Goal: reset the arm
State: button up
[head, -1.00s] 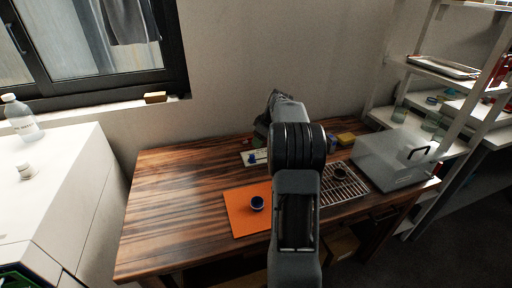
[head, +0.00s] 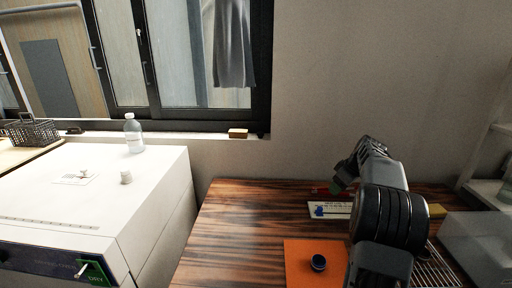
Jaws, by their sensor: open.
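My arm rises at the lower right of the head view, and my gripper (head: 345,172) is at its far end, over the back of the wooden table (head: 240,222). The gripper is open. Its fingertips are small and partly hidden, with a small dark green thing close by them; I cannot tell if they touch. A small dark blue round container (head: 318,262) stands on an orange mat (head: 298,252), nearer than the gripper and apart from it.
A white drying oven (head: 150,200) stands left, with a clear bottle (head: 133,134) and a small white item (head: 126,177) on top. A white card (head: 325,209) lies by the arm. A wire rack (head: 432,270) and translucent box (head: 478,245) are at right. The table's left part is clear.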

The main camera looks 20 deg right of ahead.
jog(key=s+a+f+m+g+p, duration=0.2)
jog(key=s+a+f+m, duration=0.1)
jog(key=s+a+m, duration=0.3)
jog(key=s+a+r+p, duration=0.3)
jog(key=s+a+r, duration=0.1)
jog(key=a, duration=0.4)
jog(key=s+a+r+t+h+p, duration=0.1)
jog(key=s+a+r+p, duration=0.3)
jog(key=s+a, duration=0.2)
jog(key=s+a+r+n+h+p, duration=0.1)
jog(key=s+a+r+p, duration=0.3)
jog(key=a, duration=0.6)
jog(key=shift+s+r, duration=0.55)
jog(key=shift+s, duration=0.3)
